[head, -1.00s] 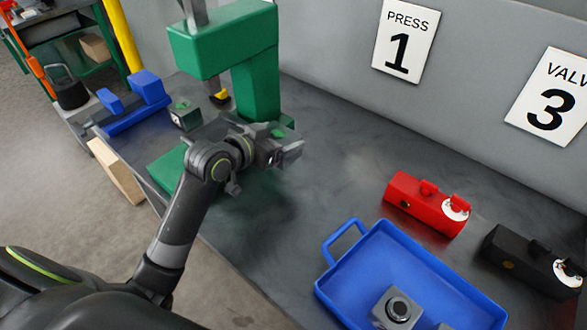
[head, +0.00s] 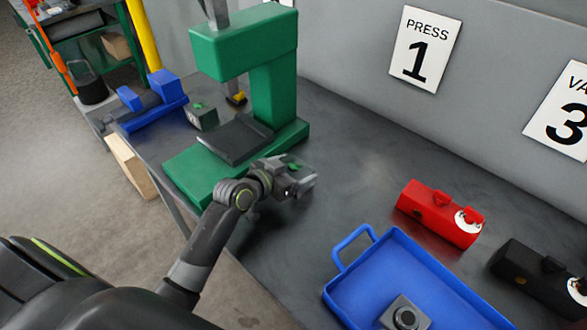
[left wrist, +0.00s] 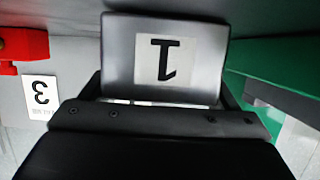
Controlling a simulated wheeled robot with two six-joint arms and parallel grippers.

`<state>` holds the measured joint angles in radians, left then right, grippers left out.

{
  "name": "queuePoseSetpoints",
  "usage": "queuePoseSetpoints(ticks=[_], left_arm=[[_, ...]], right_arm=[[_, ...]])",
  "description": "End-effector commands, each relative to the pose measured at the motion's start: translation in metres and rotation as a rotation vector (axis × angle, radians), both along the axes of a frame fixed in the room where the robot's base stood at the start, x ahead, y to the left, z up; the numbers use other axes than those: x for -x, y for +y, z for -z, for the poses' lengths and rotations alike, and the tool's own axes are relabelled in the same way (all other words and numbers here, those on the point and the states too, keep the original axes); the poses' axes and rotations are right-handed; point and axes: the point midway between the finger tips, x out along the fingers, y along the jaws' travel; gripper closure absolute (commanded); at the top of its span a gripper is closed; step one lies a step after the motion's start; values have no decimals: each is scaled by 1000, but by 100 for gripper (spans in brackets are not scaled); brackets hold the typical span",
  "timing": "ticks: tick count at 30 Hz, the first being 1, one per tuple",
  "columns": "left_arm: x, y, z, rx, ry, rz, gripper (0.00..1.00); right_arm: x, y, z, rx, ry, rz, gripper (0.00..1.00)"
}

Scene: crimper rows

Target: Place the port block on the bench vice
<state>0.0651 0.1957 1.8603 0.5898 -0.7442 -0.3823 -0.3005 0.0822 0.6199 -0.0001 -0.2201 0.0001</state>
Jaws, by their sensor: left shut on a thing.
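My left gripper (head: 292,182) is shut on a small grey block (left wrist: 122,62), which I take for the port block. In the left wrist view the block fills the space between the fingers and shows a white label with an upside-down 1. In the head view the gripper largely hides it, in front of the green press and apart from it. The blue bench vice (head: 150,101) is at the bench's far left end, well away from the gripper. My right gripper is not in view.
The green press (head: 245,45) stands between gripper and vice. Another grey block with a green top (head: 203,117) sits beside the vice. A blue tray (head: 352,247) holding a grey block with a round port (head: 405,314), a red fixture (head: 436,212) and a black fixture (head: 530,273) are at right.

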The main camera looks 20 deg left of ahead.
Motion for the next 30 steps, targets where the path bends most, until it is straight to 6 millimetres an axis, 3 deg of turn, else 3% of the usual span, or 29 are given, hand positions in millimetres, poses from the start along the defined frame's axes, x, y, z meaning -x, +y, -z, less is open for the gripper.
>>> queuePoseSetpoints(ticks=[6,7,11,21,30], left_arm=[[-1,-1,0,2,-8,0,75],[0,0,3,0,0,0,17],[0,0,2,0,0,0,0],[2,1,-1,0,1,0,0],[45,17,-16,-5,0,-1,0]], right_arm=[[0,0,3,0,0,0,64],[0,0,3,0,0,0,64],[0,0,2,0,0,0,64],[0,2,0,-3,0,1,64],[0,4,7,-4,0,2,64]])
